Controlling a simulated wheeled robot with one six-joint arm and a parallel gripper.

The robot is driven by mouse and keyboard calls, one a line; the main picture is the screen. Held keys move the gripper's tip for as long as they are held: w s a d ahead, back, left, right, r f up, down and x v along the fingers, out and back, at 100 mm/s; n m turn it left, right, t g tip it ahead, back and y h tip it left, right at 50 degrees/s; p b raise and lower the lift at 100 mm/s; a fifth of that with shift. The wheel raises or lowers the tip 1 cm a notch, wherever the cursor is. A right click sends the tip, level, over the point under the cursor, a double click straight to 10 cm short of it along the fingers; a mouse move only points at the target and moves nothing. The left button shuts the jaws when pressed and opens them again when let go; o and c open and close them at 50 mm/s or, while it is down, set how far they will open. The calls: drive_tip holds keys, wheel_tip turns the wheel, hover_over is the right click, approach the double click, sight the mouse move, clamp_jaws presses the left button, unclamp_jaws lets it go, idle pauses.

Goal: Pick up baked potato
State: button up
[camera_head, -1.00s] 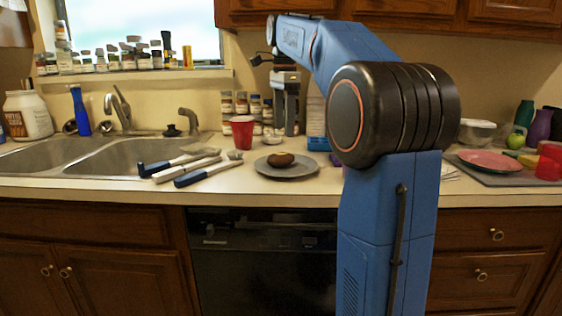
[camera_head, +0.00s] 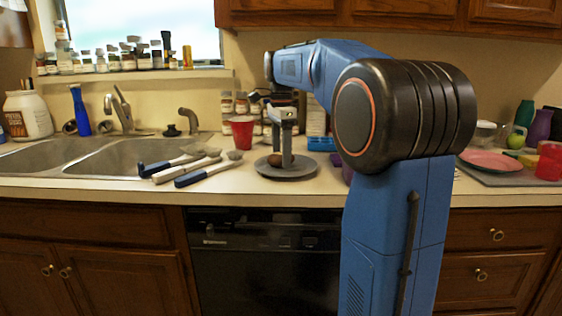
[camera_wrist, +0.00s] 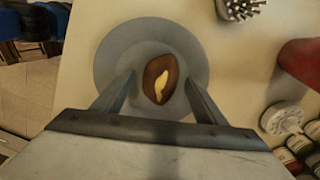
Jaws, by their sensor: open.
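The baked potato (camera_wrist: 152,84) is brown with a yellow split top and lies on a round grey plate (camera_wrist: 112,49). In the head view the potato (camera_head: 275,160) is partly hidden by my gripper, and the plate (camera_head: 288,172) sits near the counter's front edge. My gripper (camera_head: 284,156) points down over the plate. In the wrist view the fingers of my gripper (camera_wrist: 160,82) are open, one on each side of the potato, with gaps visible. I cannot tell exactly how far down the fingertips reach.
A red cup (camera_head: 242,132) stands behind and left of the plate. Several brushes (camera_head: 190,165) lie left of it, by the sink (camera_head: 120,155). Several spice jars (camera_head: 242,103) stand at the wall. A pink plate (camera_head: 490,161) is at the right.

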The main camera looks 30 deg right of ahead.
drive_tip(key=shift+c, duration=0.5)
drive_tip(key=c, duration=1.1)
